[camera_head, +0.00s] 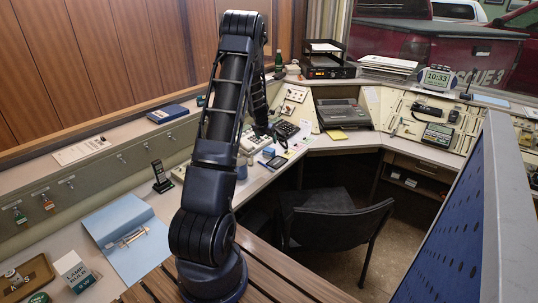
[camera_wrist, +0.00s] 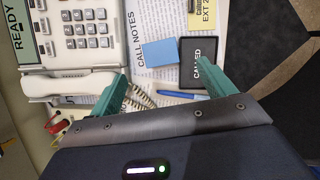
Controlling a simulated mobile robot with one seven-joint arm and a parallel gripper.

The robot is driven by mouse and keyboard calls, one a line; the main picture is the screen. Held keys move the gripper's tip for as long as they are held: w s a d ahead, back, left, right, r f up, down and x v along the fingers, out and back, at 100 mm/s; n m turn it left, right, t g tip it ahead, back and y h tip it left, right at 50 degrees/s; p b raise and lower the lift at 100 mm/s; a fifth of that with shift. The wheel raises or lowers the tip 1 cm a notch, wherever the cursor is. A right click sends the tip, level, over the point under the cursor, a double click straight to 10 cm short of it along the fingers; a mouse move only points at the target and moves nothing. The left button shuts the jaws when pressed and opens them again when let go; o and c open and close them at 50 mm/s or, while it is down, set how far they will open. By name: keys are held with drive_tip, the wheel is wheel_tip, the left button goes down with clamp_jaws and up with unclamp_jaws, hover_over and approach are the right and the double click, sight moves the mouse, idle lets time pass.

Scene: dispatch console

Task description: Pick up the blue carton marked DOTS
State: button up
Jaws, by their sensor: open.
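A small light-blue block (camera_wrist: 160,53) lies on the call notes sheet, left of a black card (camera_wrist: 198,62) lettered CALLED, in the wrist view. I can read no DOTS mark on it, so I cannot tell if it is the carton. My gripper (camera_wrist: 163,70) is above this part of the desk, with its two teal fingers spread apart and nothing held between them. The block shows between the fingertips in the picture; its height gap to them is unclear. In the head view a small blue thing (camera_head: 268,152) lies on the desk beside my arm.
A desk phone (camera_wrist: 88,35) with its handset stands left of the block, its coiled cord near the left finger. A blue pen (camera_wrist: 180,95) lies just below. The desk edge and dark floor are at the right. A black chair (camera_head: 335,220) stands inside the console.

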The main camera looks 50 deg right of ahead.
sight(269, 149)
drive_tip(key=x, duration=0.4)
drive_tip(key=shift+w+d+f, duration=0.1)
drive_tip(key=shift+f, duration=0.3)
drive_tip(key=shift+x, duration=2.65)
drive_tip(key=c, duration=1.1)
drive_tip(key=shift+o, duration=0.2)
